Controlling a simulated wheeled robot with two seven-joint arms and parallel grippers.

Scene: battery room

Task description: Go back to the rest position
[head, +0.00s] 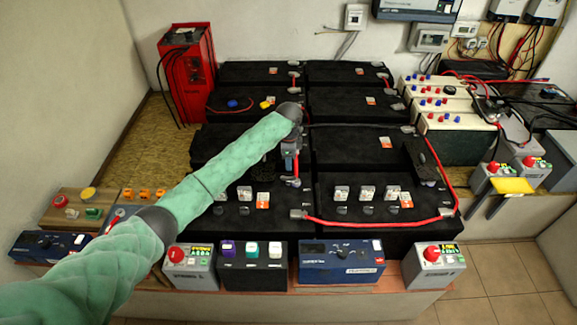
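My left arm, in a green padded sleeve, reaches in from the lower left over the black batteries. My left gripper (291,168) hangs below the wrist, pointing down near the middle of the battery bank. It is small and dark against the batteries, and I cannot tell whether its fingers are open or shut. I see nothing clearly held in it.
Black batteries (345,102) fill the bench, with a red cable (380,222) across the front ones. Chargers such as a blue one (340,262) line the front edge. A red unit (187,75) stands back left. A yellow piece (513,186) sits at right. Tiled floor is clear at lower right.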

